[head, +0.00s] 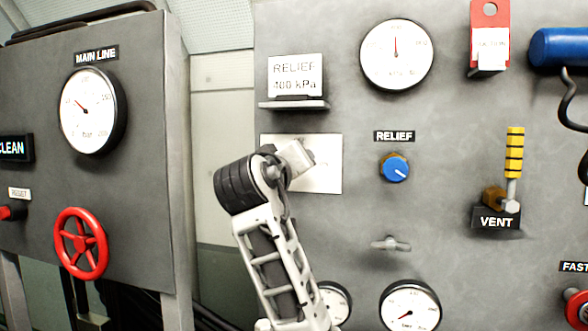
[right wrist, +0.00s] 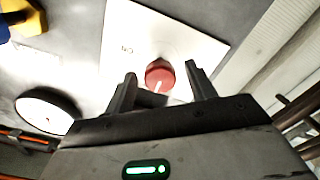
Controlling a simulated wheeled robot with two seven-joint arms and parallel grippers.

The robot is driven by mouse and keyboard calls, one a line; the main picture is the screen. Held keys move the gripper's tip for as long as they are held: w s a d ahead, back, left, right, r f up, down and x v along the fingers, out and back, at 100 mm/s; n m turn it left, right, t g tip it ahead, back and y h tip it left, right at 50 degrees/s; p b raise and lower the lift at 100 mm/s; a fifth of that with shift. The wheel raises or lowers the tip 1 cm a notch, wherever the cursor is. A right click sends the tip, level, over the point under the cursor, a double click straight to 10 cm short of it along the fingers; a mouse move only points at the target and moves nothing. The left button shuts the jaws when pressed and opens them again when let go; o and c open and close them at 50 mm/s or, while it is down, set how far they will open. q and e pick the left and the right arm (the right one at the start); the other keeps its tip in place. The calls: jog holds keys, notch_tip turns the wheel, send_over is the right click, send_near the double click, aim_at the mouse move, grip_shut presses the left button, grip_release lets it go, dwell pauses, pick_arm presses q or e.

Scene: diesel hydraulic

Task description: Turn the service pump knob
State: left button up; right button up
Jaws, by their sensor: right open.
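The service pump knob is a round red knob (right wrist: 160,74) with a pale pointer mark, on a white plate (right wrist: 118,75) lettered "ON". In the right wrist view, the two dark fingers of my right gripper (right wrist: 160,79) are open, one on each side of the knob. I cannot tell whether they touch it. In the head view, the same white plate (head: 328,165) shows on the grey panel, and my arm's end covers part of it, so the knob is hidden there. My left gripper is in neither view.
Right of the plate are a blue relief knob (head: 395,168), a small grey tap (head: 390,244) and a yellow-banded vent lever (head: 514,155). A ledge with a relief card (head: 296,76) sits above. A red handwheel (head: 81,243) is on the left panel.

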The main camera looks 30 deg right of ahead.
jog(key=b+v, duration=0.2)
jog(key=v, duration=1.2)
jog(key=shift+s, duration=0.15)
